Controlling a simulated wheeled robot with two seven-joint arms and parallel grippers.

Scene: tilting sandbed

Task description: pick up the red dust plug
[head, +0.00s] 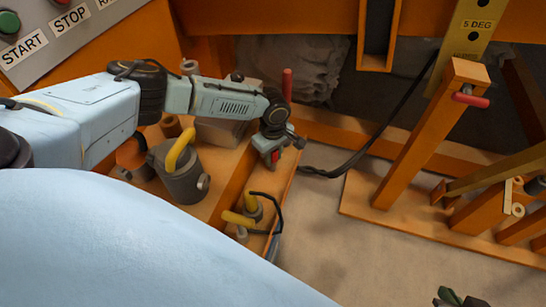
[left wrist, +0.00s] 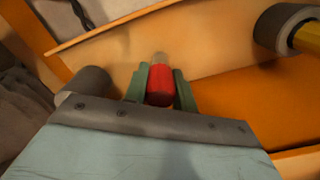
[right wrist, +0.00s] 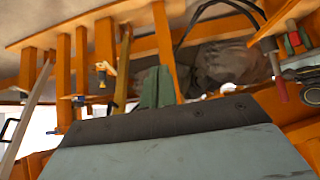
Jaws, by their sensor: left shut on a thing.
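The red dust plug (left wrist: 160,86) is a short red cylinder with a pale grey tip in the left wrist view. My left gripper (left wrist: 160,90) is shut on it, with one green finger on each side. In the head view the left gripper (head: 272,156) is over the orange ledge, and a bit of the red plug (head: 275,155) shows between its fingers. I cannot tell whether the plug's tip touches the ledge. My right gripper (right wrist: 157,88) has its green fingers together with nothing between them. It shows only partly at the bottom right of the head view (head: 460,298).
A grey can with a yellow handle (head: 183,180) stands left of the left gripper. Yellow-handled fittings with a black cable (head: 246,212) stand below it. A red upright rod (head: 287,85) is close behind. Orange posts (head: 430,135) stand right; sandy floor (head: 340,240) is clear.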

